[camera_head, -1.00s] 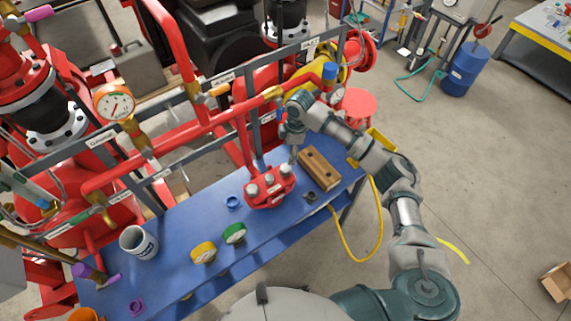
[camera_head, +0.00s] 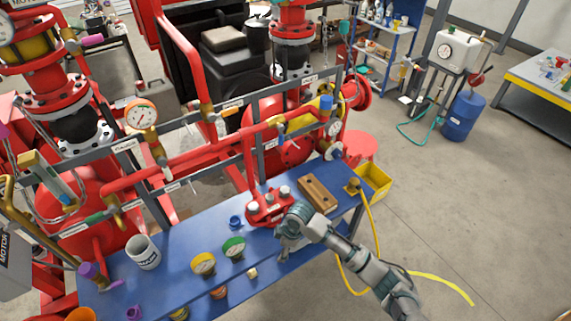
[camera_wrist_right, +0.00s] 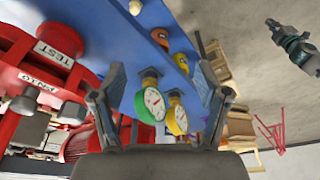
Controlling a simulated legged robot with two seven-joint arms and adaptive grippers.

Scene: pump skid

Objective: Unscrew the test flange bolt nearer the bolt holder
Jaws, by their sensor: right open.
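The red test flange (camera_head: 266,214) sits on the blue bench with grey bolts on top. The bolt (camera_head: 285,194) nearer the wooden bolt holder (camera_head: 318,193) stands in it. My right gripper (camera_head: 285,250) is in front of the flange, its fingers partly hidden by its own wrist. In the right wrist view, my right gripper (camera_wrist_right: 160,85) is open, with nothing between its fingers. The flange's TEST label (camera_wrist_right: 60,52) and grey bolts (camera_wrist_right: 72,110) show at left, beside the fingers. A grey-green part at upper right looks like my left gripper (camera_wrist_right: 295,45); its jaws are unclear.
Green (camera_head: 233,247) and yellow (camera_head: 203,263) gauges, a blue ring (camera_head: 235,222) and a white mug (camera_head: 143,252) stand on the bench left of my gripper. Red pipes (camera_head: 190,150) run behind. A yellow bin (camera_head: 374,182) is beyond the bench's right end.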

